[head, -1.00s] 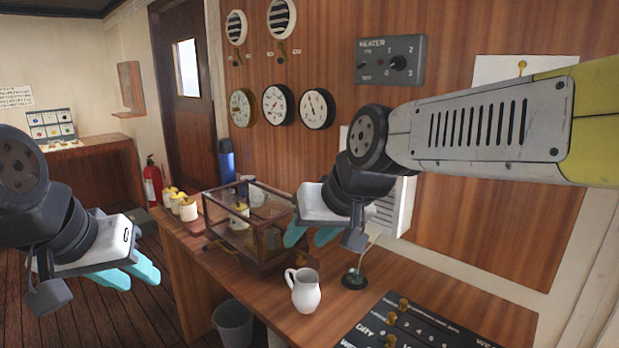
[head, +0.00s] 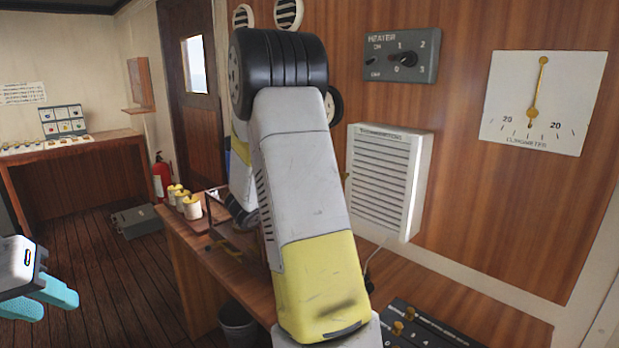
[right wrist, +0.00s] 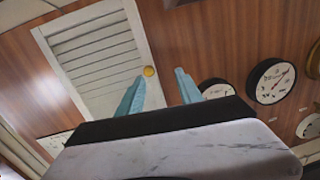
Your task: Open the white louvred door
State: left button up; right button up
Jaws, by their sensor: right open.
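The white louvred door (head: 385,178) is on a shallow white cabinet on the wood-panelled wall, right of my right arm in the head view. It looks closed. In the right wrist view the door (right wrist: 100,55) is at upper left, with a round yellow knob (right wrist: 149,71) at its edge. My right gripper (right wrist: 161,74) is open, its teal fingers pointing towards the wall; the knob appears between the fingertips, nearer the left one. I cannot tell whether they touch. My right arm hides this gripper in the head view. My left gripper (head: 58,305) is open and empty at lower left.
A wooden desk (head: 195,250) runs below the cabinet, with several yellow-topped jars and a glazed case partly hidden by my arm. A heater panel (head: 401,55) and a clinometer (head: 543,103) are on the wall. Round gauges (right wrist: 270,80) lie right of my right gripper's fingers.

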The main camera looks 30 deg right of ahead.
aim_at(342, 176)
jog(key=shift+m+g+h, duration=0.3)
jog(key=shift+g+h, duration=0.3)
jog(key=shift+h, duration=0.1)
jog(key=x, duration=0.2)
jog(key=s+x, duration=0.1)
jog(key=x, duration=0.5)
jog(key=shift+s+d, duration=0.25)
jog(key=shift+d, duration=0.05)
grip_shut()
dwell(0.5)
